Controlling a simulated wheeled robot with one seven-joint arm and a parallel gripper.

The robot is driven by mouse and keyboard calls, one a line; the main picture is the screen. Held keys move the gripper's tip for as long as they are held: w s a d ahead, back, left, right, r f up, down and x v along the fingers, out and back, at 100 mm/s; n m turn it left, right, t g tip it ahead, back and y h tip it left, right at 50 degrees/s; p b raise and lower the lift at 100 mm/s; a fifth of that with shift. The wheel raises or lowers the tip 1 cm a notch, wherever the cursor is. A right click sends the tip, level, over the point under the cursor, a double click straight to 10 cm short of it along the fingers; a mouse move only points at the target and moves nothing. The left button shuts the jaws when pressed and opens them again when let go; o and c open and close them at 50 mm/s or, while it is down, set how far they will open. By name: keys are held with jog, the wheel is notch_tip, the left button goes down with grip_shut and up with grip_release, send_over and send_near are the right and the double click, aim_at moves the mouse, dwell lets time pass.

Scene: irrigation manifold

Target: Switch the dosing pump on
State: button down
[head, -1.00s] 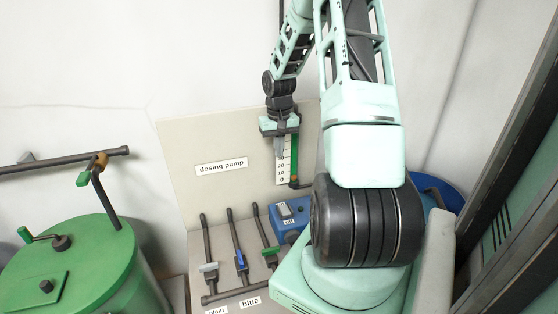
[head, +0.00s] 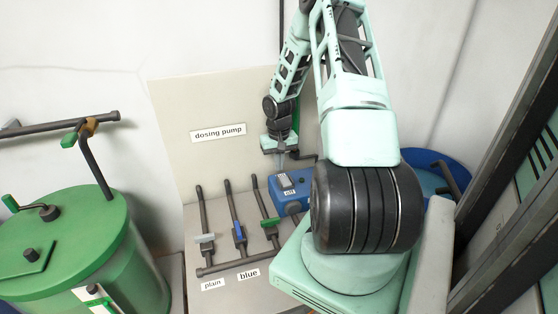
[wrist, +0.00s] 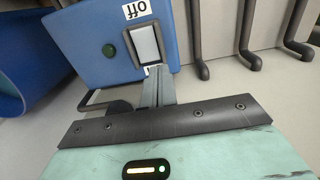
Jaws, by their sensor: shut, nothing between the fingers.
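The dosing pump (head: 291,190) is a blue box below the sign "dosing pump" (head: 218,132). Its pale rocker switch (head: 285,181) is on top and shows in the wrist view as a framed white plate (wrist: 146,45). A label (wrist: 134,10) beside the rocker reads "Off", upside down in the wrist view. My gripper (head: 281,160) is just above the pump, pointing down.
Several valve pipes with white, blue (head: 239,232) and green handles stand left of the pump, above labels "plain" (head: 212,284) and "blue" (head: 248,274). A green tank (head: 75,250) is at left. A blue barrel (head: 428,160) is at right behind my arm.

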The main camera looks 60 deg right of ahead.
aim_at(279, 179)
jog(key=shift+f+b, duration=0.85)
jog(key=shift+f, duration=0.7)
jog(key=shift+w+f+b, duration=0.1)
jog(key=shift+f+b, duration=0.25)
jog(key=shift+f, duration=0.05)
jog(key=shift+r, duration=0.25)
jog(key=shift+r+p, duration=0.75)
jog(key=shift+p, duration=0.1)
jog(key=shift+f, duration=0.1)
